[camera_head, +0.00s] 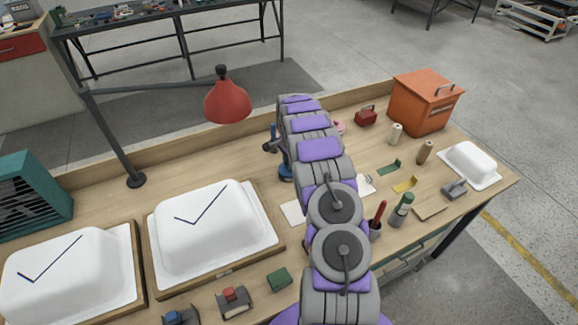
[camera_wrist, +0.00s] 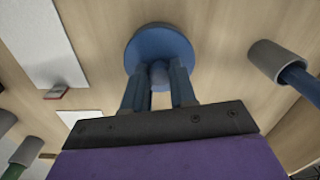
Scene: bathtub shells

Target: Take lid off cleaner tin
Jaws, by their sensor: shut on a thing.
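In the wrist view a round blue lid (camera_wrist: 137,48) with a small knob in its middle lies straight ahead of my gripper (camera_wrist: 158,80). The two blue-grey fingers are shut on the knob from both sides. In the head view a blue round piece (camera_head: 286,172) shows just left of my arm, which hides most of the gripper. The tin's body is hidden under the lid in the wrist view. I cannot tell whether the lid rests on the tin or is raised off it.
A grey holder with a blue handle (camera_wrist: 263,58) is close on the right in the wrist view. A white sheet (camera_wrist: 40,40) lies to the left. A red lamp (camera_head: 228,100) overhangs the bench left of my arm. White shells (camera_head: 205,220) fill the left side.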

